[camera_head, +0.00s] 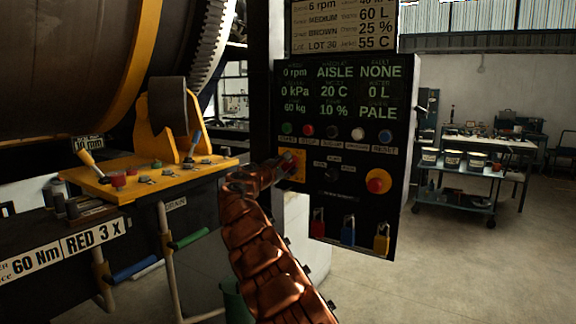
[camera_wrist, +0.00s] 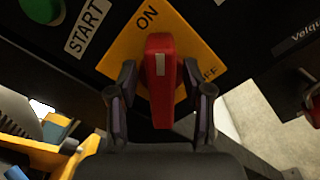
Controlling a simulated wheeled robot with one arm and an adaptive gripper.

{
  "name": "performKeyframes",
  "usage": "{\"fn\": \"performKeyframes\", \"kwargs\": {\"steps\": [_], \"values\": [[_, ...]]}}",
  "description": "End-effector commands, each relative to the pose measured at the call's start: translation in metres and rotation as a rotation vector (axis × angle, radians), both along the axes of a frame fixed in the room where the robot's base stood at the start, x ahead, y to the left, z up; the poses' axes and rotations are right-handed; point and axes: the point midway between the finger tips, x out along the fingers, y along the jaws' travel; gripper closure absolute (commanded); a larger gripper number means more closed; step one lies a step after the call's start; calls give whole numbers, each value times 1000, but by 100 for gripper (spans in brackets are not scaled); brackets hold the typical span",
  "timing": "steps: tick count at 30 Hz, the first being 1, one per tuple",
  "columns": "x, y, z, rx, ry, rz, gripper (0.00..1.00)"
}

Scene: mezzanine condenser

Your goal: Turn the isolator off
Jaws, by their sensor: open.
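The isolator is a red handle (camera_wrist: 160,85) on a yellow plate (camera_wrist: 185,38) marked ON at the top of the wrist view and OFF at the right. The handle stands upright in that view, its white mark at the upper end, towards ON. My gripper (camera_wrist: 159,70) is open, with one finger on each side of the handle and a small gap showing on both sides. In the head view the yellow plate (camera_head: 298,160) is at the panel's left edge, with my gripper (camera_head: 283,168) in front of it. The handle is hidden there.
The black control panel (camera_head: 340,150) carries a row of buttons, a red emergency button (camera_head: 378,181) and padlocks (camera_head: 348,230) below. A green START button (camera_wrist: 42,9) is near the plate. A yellow bench (camera_head: 150,175) with levers stands left. The floor on the right is open before a trolley (camera_head: 455,190).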

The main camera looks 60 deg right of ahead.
Motion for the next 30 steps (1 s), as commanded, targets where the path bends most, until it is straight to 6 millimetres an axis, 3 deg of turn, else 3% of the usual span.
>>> {"fn": "performKeyframes", "kwargs": {"steps": [14, 28, 30], "values": [[-1, -5, -1, 1, 0, -3, 51], [-1, -5, -1, 1, 0, -3, 100], [-1, -5, -1, 2, 0, -2, 100]]}}
